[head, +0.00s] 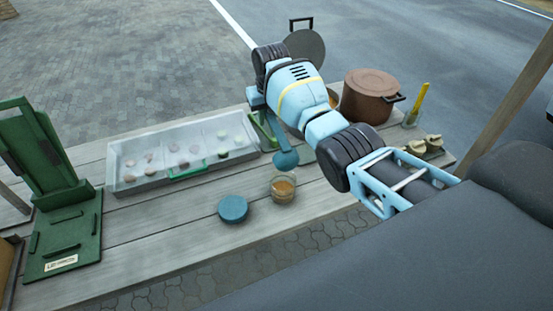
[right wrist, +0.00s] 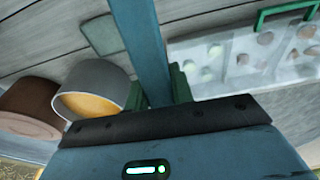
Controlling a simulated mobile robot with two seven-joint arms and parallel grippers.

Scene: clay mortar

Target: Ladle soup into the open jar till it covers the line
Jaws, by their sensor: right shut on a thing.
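The open jar (head: 283,190) is a small clear vessel near the table's front edge in the head view. It has orange-brown soup in it; I cannot make out the line. My right gripper (head: 264,122) is shut on the handle of a blue ladle (head: 286,160). The ladle's bowl hangs just behind and above the jar in the picture; its contents are hidden. The handle (right wrist: 147,45) runs up between green fingers in the right wrist view. A grey soup pot (right wrist: 118,88) with yellow-orange soup shows there, mostly hidden by my arm in the head view. My left gripper is not in view.
A round blue lid (head: 233,208) lies left of the jar. A clear-lidded tray (head: 130,165) sits behind it, a green stand (head: 60,240) far left. A brown pot (head: 372,97) and a yellow-handled tool (head: 421,100) in a cup stand right. The front-left planks are clear.

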